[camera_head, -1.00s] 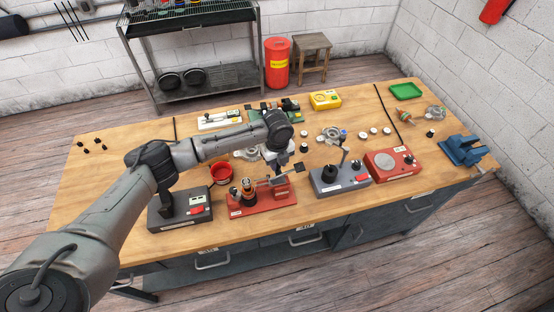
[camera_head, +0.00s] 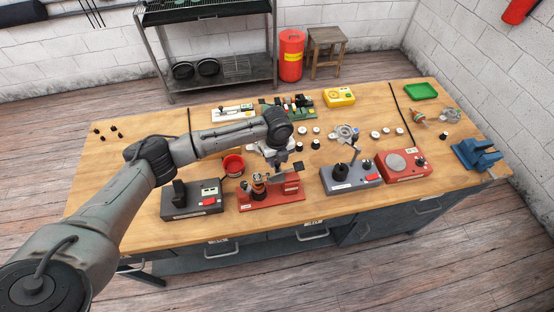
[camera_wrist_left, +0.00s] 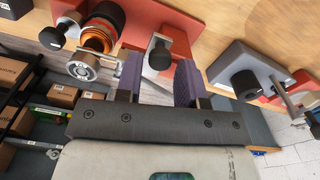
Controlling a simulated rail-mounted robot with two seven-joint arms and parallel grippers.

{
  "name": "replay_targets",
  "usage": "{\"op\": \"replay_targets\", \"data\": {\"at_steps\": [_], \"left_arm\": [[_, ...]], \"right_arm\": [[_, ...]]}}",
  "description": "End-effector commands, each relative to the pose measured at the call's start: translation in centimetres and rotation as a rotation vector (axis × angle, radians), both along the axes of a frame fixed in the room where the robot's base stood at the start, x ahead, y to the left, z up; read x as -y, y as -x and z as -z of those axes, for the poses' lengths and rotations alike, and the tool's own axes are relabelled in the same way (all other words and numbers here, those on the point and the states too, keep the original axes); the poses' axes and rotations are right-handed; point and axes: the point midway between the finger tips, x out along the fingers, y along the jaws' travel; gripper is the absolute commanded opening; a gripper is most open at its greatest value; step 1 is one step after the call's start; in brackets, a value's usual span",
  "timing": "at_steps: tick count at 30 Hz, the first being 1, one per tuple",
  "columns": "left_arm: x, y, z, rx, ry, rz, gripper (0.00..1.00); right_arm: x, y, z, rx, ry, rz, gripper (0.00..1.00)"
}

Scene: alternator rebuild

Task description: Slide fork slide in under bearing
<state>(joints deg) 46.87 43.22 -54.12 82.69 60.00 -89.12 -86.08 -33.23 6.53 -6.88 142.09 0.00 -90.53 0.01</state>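The red fixture (camera_head: 285,194) stands near the front edge of the bench. It holds a part with copper windings (camera_head: 258,185), also in the wrist view (camera_wrist_left: 98,38). A silver ring that looks like the bearing (camera_wrist_left: 82,66) sits at its end. The fork slide is a bright metal piece with a black knob (camera_wrist_left: 159,54), to the right of the ring in the wrist view. The fork tips under the bearing cannot be made out. My right gripper is not in view.
A blue vise (camera_head: 476,153) is at the bench's right end.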

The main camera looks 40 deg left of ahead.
Motion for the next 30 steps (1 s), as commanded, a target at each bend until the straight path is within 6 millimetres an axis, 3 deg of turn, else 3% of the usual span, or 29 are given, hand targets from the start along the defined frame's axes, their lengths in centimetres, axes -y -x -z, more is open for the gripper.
{"op": "replay_targets", "data": {"at_steps": [15, 22, 30], "left_arm": [[0.0, 0.0, -9.7, 0.004, 0.0, 0.002, 0.36], [0.0, 0.0, -12.1, 0.0, -0.001, 0.001, 0.36], [0.0, 0.0, -12.8, 0.0, -0.001, 0.001, 0.36]], "right_arm": [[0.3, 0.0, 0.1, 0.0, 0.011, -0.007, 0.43], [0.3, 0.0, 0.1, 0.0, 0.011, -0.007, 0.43], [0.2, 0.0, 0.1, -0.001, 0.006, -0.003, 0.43]]}}
